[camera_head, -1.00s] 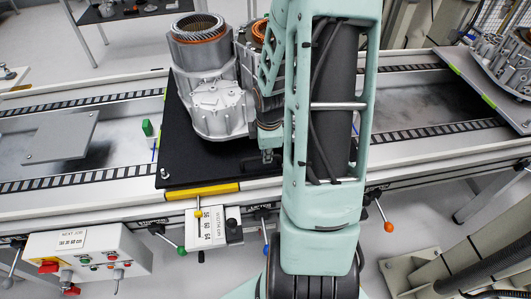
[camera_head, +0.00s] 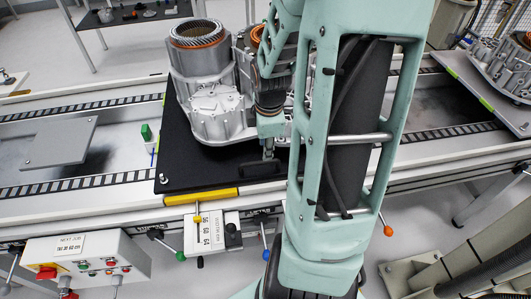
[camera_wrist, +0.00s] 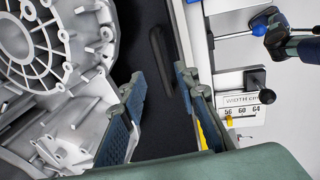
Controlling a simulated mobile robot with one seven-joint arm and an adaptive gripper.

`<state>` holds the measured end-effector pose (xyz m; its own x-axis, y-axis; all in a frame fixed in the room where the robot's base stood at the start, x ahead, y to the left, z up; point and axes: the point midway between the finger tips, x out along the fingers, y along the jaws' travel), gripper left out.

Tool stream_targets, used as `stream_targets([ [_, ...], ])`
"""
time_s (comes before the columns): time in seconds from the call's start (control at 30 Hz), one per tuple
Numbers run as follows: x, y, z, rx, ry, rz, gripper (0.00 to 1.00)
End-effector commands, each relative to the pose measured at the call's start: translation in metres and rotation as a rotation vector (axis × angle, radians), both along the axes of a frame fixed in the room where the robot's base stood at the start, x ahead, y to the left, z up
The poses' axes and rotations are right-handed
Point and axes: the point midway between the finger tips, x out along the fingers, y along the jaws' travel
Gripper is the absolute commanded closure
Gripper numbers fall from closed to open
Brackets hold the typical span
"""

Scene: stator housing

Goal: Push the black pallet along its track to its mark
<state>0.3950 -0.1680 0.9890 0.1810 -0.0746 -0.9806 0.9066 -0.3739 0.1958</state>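The black pallet (camera_head: 200,172) lies on the track with a grey metal housing (camera_head: 207,112) standing on it. It also shows in the wrist view (camera_wrist: 146,22). A black bar handle (camera_head: 262,169) stands on the pallet near its front edge; it shows in the wrist view (camera_wrist: 164,62) too. My gripper (camera_head: 268,152) points down just above the handle. In the wrist view, its two fingers (camera_wrist: 158,80) are spread, with the handle in the gap between them. I cannot tell whether they touch it. A yellow strip (camera_head: 201,197) lies along the front rail beside the pallet.
Roller track (camera_head: 75,182) runs left and right. Another loaded pallet (camera_head: 480,85) stands at the right. A control box (camera_head: 85,258) and levers with coloured knobs (camera_head: 180,256) line the front.

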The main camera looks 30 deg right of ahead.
Motion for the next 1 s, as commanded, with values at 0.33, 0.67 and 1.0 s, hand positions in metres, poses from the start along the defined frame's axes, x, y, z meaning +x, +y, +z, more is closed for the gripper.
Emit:
stream_targets([
  [0.33,-0.007,0.003,0.041,-0.001,-0.002,-0.001,0.71],
  [0.67,-0.008,0.003,0.045,0.0,0.0,0.001,0.71],
  [1.0,-0.008,0.003,0.045,0.0,0.0,0.0,0.71],
])
